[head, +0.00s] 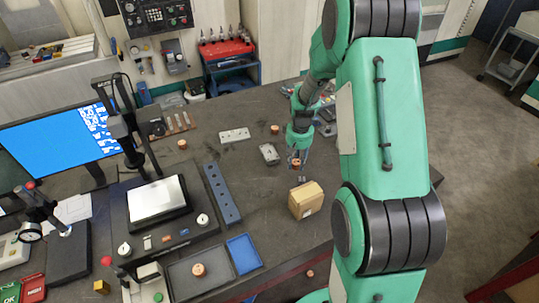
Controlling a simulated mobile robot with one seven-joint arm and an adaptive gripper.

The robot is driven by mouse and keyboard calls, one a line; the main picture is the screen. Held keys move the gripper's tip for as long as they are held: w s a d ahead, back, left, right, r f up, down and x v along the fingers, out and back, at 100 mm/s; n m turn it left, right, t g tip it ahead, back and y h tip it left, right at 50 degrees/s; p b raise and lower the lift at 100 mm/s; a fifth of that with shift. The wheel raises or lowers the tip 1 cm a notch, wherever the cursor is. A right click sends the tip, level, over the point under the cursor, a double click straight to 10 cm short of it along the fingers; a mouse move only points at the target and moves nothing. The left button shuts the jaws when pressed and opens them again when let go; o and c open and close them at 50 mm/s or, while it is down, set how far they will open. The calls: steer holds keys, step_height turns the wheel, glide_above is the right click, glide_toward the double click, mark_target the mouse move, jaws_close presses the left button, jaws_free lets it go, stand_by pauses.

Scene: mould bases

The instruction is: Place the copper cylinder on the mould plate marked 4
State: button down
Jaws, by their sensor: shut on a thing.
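My gripper (299,172) points down over the right part of the dark table. It is shut on a copper cylinder (295,162), which its fingers partly hide. A small grey plate (269,154) lies to the left of the gripper, and a longer light plate (234,135) lies farther back. Both could be mould plates, but I cannot read any number on them. Other copper cylinders stand apart on the table, one at the back (275,129) and one at the left (182,144).
A cardboard box (306,200) stands just in front of my gripper. A grey tray (198,283) holds another copper piece, beside a blue tray (244,254). A long dark block with holes (222,194) lies mid-table. The table between block and box is clear.

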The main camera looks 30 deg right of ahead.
steer(key=w+a+r+b, duration=0.1)
steer(key=a, duration=0.7)
steer(key=shift+w, duration=0.15)
glide_above(269, 152)
steer(key=shift+w+d+f+p, duration=0.15)
steer(key=shift+f+p, duration=0.15)
steer(key=shift+f, duration=0.4)
steer(key=shift+f, duration=1.75)
steer(key=shift+f, duration=0.1)
steer(key=c, duration=1.3)
jaws_free()
